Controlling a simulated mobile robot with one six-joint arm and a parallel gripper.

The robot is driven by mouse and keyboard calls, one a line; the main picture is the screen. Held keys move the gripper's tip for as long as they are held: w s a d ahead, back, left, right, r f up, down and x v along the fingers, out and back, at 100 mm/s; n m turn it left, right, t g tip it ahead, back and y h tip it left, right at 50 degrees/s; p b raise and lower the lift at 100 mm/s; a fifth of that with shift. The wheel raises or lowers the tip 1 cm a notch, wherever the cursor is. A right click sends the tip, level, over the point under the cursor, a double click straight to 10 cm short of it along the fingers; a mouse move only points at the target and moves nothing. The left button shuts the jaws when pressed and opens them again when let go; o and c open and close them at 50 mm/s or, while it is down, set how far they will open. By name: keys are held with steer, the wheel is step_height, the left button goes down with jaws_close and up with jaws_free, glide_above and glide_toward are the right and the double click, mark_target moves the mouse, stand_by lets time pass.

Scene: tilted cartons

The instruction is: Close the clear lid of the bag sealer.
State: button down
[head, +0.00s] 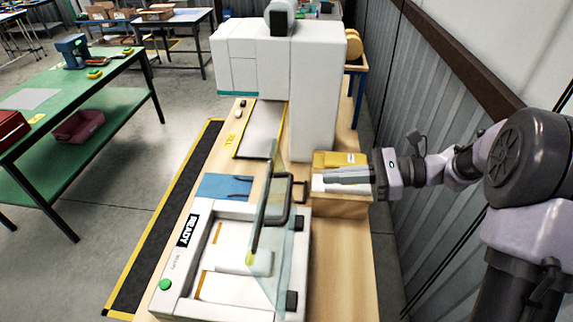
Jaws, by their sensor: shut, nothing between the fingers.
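The bag sealer (180,290) is a low white machine with a "READY" label and a green button, at the front of the wooden bench. Its clear lid (270,230) stands raised, close to upright, over the machine's right part. Dark bars, perhaps a handle (278,217), show at the lid. My gripper (328,178) reaches in from the right, its fingers shut and empty and pointing left. It is to the right of the lid and appears apart from it. The exact gap in depth is hard to tell.
A carton (342,205) with a yellow top lies under or just behind my gripper. A tall white machine (315,90) stands at the back of the bench (350,265). A blue sheet (222,187) lies behind the sealer. A corrugated wall (420,130) bounds the right.

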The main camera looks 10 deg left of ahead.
mark_target(269, 180)
steer(key=a, duration=0.3)
steer(key=a+f, duration=0.1)
steer(key=a, duration=0.3)
steer(key=a+f+b, duration=0.1)
steer(key=a, duration=0.2)
steer(key=shift+s+a+f, duration=0.1)
steer(key=shift+s+a, duration=0.1)
steer(key=shift+s, duration=0.2)
steer(key=shift+w+a+f, duration=0.1)
steer(key=shift+a+f, duration=0.05)
steer(key=shift+a, duration=0.5)
